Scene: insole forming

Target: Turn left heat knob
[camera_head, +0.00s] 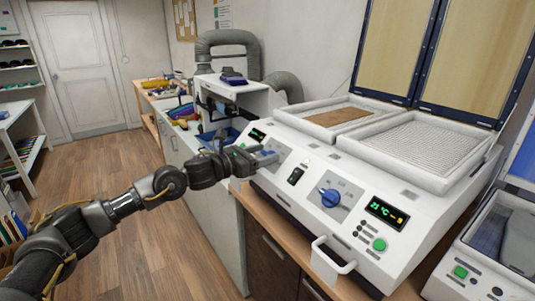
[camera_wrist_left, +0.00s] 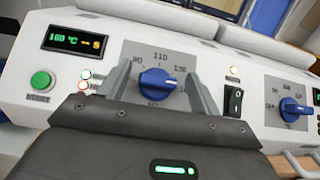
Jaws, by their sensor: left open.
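The left heat knob (camera_wrist_left: 157,82) is blue with a white pointer mark and sits on a grey dial plate in the left wrist view. My left gripper (camera_wrist_left: 158,88) is open, with one finger on each side of this knob. Whether the fingers touch it I cannot tell; gaps show on both sides. In the head view my left gripper (camera_head: 262,156) reaches the left end of the machine's (camera_head: 300,220) sloped front panel and largely hides the left knob. The display (camera_wrist_left: 76,40) beside this knob reads about 160 °C. My right gripper is not in view.
The right blue knob (camera_head: 330,197) and a black rocker switch (camera_head: 295,176) lie to the right on the panel. A green button (camera_wrist_left: 41,83) sits left of the left knob. A white handle (camera_head: 333,256) sticks out in front. Open floor (camera_head: 150,230) lies left.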

